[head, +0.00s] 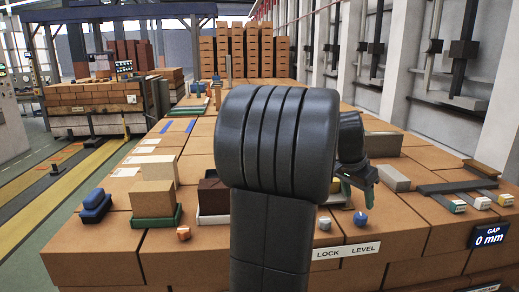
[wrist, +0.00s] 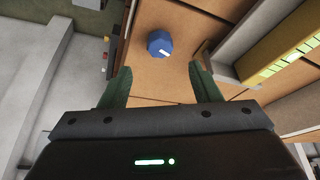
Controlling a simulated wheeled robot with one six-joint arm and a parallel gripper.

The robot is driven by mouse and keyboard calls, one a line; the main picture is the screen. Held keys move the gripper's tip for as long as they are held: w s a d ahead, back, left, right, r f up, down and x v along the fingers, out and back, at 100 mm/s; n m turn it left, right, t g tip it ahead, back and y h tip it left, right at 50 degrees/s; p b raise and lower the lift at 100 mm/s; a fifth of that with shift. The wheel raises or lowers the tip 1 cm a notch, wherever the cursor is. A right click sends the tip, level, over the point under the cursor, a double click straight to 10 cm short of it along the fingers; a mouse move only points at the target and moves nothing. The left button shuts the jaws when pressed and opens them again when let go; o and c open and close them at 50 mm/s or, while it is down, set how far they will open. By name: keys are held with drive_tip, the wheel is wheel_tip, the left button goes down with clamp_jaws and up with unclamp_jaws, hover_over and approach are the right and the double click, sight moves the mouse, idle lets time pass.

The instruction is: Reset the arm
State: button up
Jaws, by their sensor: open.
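My gripper (wrist: 162,84) shows in the wrist view with its two green fingers spread apart and nothing between them. In the head view the gripper (head: 358,190) is low on the right of my dark arm, which hides part of it. It hangs over the brick surface. The same blue piece (head: 360,219) shows in the head view just below the gripper.
The brick bench (head: 400,235) carries a grey block (head: 392,178), a dark T-shaped bar (head: 455,186), a tan block on a green tray (head: 155,221), blue blocks (head: 95,205) and an orange-white piece (head: 183,233). Brick stacks (head: 245,50) stand behind. My arm hides the middle.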

sight(361, 216)
drive_tip(key=x, duration=0.7)
drive_tip(key=shift+w+d+f, duration=0.1)
drive_tip(key=shift+f, duration=0.2)
